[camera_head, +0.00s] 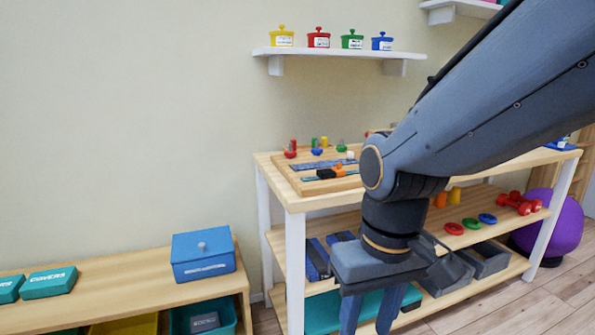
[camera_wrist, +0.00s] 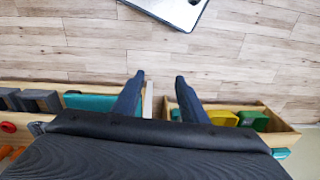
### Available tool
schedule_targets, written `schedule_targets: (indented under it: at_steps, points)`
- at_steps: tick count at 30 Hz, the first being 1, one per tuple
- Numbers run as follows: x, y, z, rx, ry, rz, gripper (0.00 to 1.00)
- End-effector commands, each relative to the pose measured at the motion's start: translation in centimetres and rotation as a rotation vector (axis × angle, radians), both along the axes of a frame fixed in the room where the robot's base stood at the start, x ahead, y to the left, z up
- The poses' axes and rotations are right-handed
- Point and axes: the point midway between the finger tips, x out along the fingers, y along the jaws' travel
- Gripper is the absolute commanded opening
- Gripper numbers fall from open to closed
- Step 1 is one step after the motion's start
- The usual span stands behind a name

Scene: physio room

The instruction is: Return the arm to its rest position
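My arm reaches in from the upper right of the head view and bends down at a joint in front of the wooden shelf unit (camera_head: 300,199). My gripper (camera_head: 368,325) hangs below it, pointing down, with its fingertips near the bottom edge of the picture. In the wrist view my gripper (camera_wrist: 160,82) shows two dark fingers spread apart with nothing between them. It is open and empty. Beyond the fingertips is the wooden floor (camera_wrist: 90,50).
A low bench (camera_head: 120,294) with a blue lidded box (camera_head: 203,254) stands left of the shelf unit. A wall shelf (camera_head: 340,53) holds several coloured jars. A purple ball (camera_head: 562,222) sits at the right. Open floor lies in front, right.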

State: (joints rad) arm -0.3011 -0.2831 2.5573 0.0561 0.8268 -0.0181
Motion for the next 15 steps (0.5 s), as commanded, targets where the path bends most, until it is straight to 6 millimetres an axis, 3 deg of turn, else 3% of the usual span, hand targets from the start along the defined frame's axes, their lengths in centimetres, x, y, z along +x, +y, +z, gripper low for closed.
schedule_targets:
  at_steps: [2, 15]
  points:
    - [-1.4, 0.6, 0.4, 0.008, 0.037, -0.013, 0.39]
    - [-0.7, -1.9, 3.8, -0.01, 0.031, -0.093, 0.39]
